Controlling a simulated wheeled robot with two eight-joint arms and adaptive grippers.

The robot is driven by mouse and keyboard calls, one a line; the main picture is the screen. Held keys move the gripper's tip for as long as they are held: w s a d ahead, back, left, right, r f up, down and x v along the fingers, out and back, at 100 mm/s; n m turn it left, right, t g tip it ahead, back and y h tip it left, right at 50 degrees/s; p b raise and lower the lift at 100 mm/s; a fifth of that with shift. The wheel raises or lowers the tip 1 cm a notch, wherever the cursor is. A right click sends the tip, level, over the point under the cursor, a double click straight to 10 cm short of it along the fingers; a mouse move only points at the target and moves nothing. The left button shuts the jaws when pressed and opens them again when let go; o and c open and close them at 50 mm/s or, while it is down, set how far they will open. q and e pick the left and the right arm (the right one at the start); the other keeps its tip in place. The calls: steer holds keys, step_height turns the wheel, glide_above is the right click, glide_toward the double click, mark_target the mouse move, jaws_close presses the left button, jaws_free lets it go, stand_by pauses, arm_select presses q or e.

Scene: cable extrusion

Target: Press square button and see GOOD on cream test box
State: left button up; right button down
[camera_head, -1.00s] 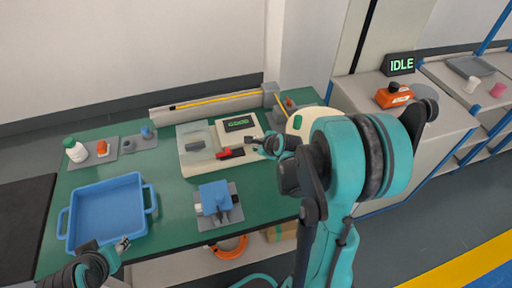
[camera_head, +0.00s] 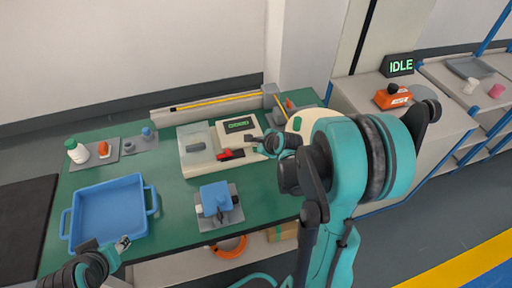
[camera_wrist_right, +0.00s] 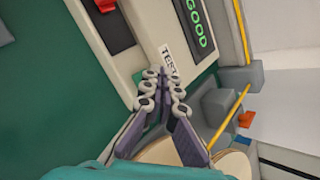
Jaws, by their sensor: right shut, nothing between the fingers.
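The cream test box (camera_head: 205,167) stands on the green table; it also fills the upper part of the right wrist view (camera_wrist_right: 145,55). Its dark display (camera_head: 240,124) shows green text, which reads GOOD in the right wrist view (camera_wrist_right: 196,25). A white TEST label (camera_wrist_right: 167,58) lies just beyond my right fingertips. My right gripper (camera_head: 250,139) is shut and empty, its tips at the box's near right part; in the wrist view (camera_wrist_right: 165,80) they cover the spot below the label. The square button is hidden there, so contact cannot be seen. My left gripper (camera_head: 124,243) is beside the blue tray, its jaws unclear.
A red part (camera_head: 231,154) sits on the test box. A blue fixture (camera_head: 215,197) stands in front of it, and a blue tray (camera_head: 76,222) at the left. A grey rail (camera_head: 205,107) runs behind. An IDLE sign (camera_head: 399,65) stands on the right cabinet.

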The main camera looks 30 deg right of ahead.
steer(key=shift+r, duration=0.15)
step_height(320, 180, up, 5)
steer(key=p, duration=0.4)
stand_by(0.7)
steer(key=s+a+r+n+g, duration=0.1)
steer(key=s+a+r+n, duration=0.3)
steer(key=n, duration=0.9)
steer(key=s+a+r+n+g, duration=0.1)
steer(key=s+a+r+n, duration=0.3)
steer(key=s+a+n, duration=0.7)
steer(key=s+n, duration=0.3)
steer(key=shift+a, duration=0.2)
